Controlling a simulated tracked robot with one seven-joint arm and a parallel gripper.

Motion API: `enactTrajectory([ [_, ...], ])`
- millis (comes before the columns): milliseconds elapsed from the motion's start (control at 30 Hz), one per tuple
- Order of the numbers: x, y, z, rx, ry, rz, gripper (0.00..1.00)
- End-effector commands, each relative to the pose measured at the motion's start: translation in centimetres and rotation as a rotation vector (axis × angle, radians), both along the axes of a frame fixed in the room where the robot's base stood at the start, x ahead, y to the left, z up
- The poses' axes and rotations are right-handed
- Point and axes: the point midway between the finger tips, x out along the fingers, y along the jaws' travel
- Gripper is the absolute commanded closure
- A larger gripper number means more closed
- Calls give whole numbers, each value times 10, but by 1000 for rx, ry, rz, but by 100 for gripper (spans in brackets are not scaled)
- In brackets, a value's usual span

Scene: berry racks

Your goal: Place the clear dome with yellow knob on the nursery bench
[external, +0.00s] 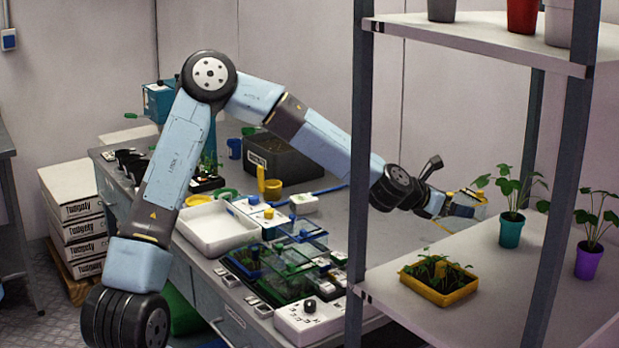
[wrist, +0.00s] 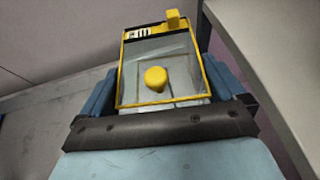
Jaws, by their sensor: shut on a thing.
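The clear dome with yellow knob (wrist: 187,52) is a see-through box with a yellow frame, and its knob sits in the middle in the wrist view. My gripper (external: 462,205) is shut on it, with a blue finger on either side. In the external view the dome (external: 474,197) shows small at my gripper's end, left of the potted plants and near the rack. The grey bench (external: 222,283) stands behind and left of the rack post. I cannot tell from the pictures whether this is the nursery bench. The dome's underside is hidden.
A metal rack with an upper shelf (external: 480,36) and lower shelf (external: 420,310) stands at the right. A yellow seedling tray (external: 440,295), a teal pot (external: 511,232) and a purple pot (external: 588,262) stand on the lower shelf. A white tray (external: 214,238) and several small boxes crowd the bench.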

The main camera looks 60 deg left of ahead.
Motion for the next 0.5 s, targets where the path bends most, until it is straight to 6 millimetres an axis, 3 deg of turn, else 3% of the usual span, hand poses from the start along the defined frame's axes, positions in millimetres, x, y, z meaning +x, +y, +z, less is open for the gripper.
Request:
enactTrajectory([
  [33,-5,0,-17,1,4,38,36],
  [167,-18,12,-50,3,3,157,36],
  [300,-40,38,-77,7,-1,325,36],
  [500,-73,100,-75,4,-8,594,36],
])
